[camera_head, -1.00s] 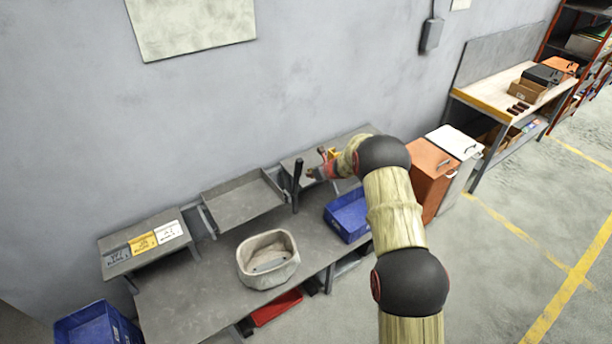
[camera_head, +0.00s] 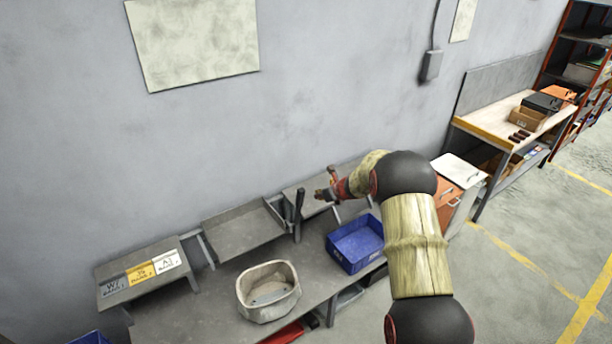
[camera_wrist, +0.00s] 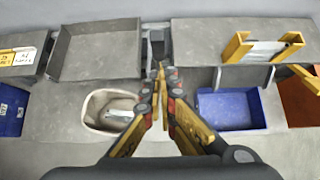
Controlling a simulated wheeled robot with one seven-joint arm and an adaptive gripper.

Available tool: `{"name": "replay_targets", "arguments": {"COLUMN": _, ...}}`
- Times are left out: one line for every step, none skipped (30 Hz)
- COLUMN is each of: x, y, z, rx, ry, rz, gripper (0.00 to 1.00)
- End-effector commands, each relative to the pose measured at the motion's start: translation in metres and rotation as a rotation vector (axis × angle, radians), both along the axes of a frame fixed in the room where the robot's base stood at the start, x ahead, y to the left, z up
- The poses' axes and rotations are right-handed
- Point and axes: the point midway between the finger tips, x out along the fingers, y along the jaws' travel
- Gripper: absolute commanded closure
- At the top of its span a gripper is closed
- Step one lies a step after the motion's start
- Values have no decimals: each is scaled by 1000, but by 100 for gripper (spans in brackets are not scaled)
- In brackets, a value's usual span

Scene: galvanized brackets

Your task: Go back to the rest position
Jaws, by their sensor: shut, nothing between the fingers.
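My gripper (camera_head: 326,190) is at the end of my raised arm, above the back of the grey workbench in the head view. In the wrist view my gripper (camera_wrist: 164,82) points out over the bench, its fingers together at the tips and holding nothing. A cream bin (camera_head: 268,291) stands on the bench to the left of my gripper, with a flat grey piece (camera_wrist: 118,115) inside it. A blue crate (camera_head: 356,244) stands on the bench to the right of the cream bin. Both also show in the wrist view, on either side of the fingers.
A dark upright post (camera_head: 299,212) stands close to my gripper. A grey tray (camera_head: 240,232) and a labelled shelf (camera_head: 140,272) are at the left. A yellow bracket-shaped holder (camera_wrist: 262,46) is at the right. A second bench (camera_head: 505,125) stands farther right.

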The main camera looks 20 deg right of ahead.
Motion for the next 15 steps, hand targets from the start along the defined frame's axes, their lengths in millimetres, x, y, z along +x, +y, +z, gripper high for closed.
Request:
{"name": "replay_targets", "arguments": {"x": 0, "y": 0, "z": 0, "rx": 0, "ry": 0, "rz": 0, "gripper": 100}}
{"name": "replay_targets", "arguments": {"x": 0, "y": 0, "z": 0, "rx": -1, "ry": 0, "rz": 1, "gripper": 100}}
{"name": "replay_targets", "arguments": {"x": 0, "y": 0, "z": 0, "rx": -4, "ry": -1, "rz": 4, "gripper": 100}}
{"name": "replay_targets", "arguments": {"x": 0, "y": 0, "z": 0, "rx": -10, "ry": -3, "rz": 10, "gripper": 100}}
{"name": "replay_targets", "arguments": {"x": 0, "y": 0, "z": 0, "rx": -18, "ry": -7, "rz": 20, "gripper": 100}}
{"name": "replay_targets", "arguments": {"x": 0, "y": 1, "z": 0, "rx": -33, "ry": -13, "rz": 40, "gripper": 100}}
{"name": "replay_targets", "arguments": {"x": 0, "y": 3, "z": 1, "rx": -45, "ry": -19, "rz": 60, "gripper": 100}}
{"name": "replay_targets", "arguments": {"x": -1, "y": 5, "z": 1, "rx": -63, "ry": -25, "rz": 91, "gripper": 100}}
{"name": "replay_targets", "arguments": {"x": -3, "y": 9, "z": 0, "rx": -96, "ry": -34, "rz": 145, "gripper": 100}}
{"name": "replay_targets", "arguments": {"x": -8, "y": 12, "z": -4, "rx": -125, "ry": -35, "rz": 195, "gripper": 100}}
{"name": "replay_targets", "arguments": {"x": -16, "y": 17, "z": -11, "rx": -154, "ry": -31, "rz": 253, "gripper": 100}}
{"name": "replay_targets", "arguments": {"x": -29, "y": 24, "z": -21, "rx": -190, "ry": -23, "rz": 331, "gripper": 100}}
{"name": "replay_targets", "arguments": {"x": -38, "y": 28, "z": -27, "rx": -215, "ry": -19, "rz": 386, "gripper": 100}}
{"name": "replay_targets", "arguments": {"x": -48, "y": 33, "z": -33, "rx": -236, "ry": -15, "rz": 438, "gripper": 100}}
{"name": "replay_targets", "arguments": {"x": -60, "y": 38, "z": -37, "rx": -268, "ry": -12, "rz": 512, "gripper": 100}}
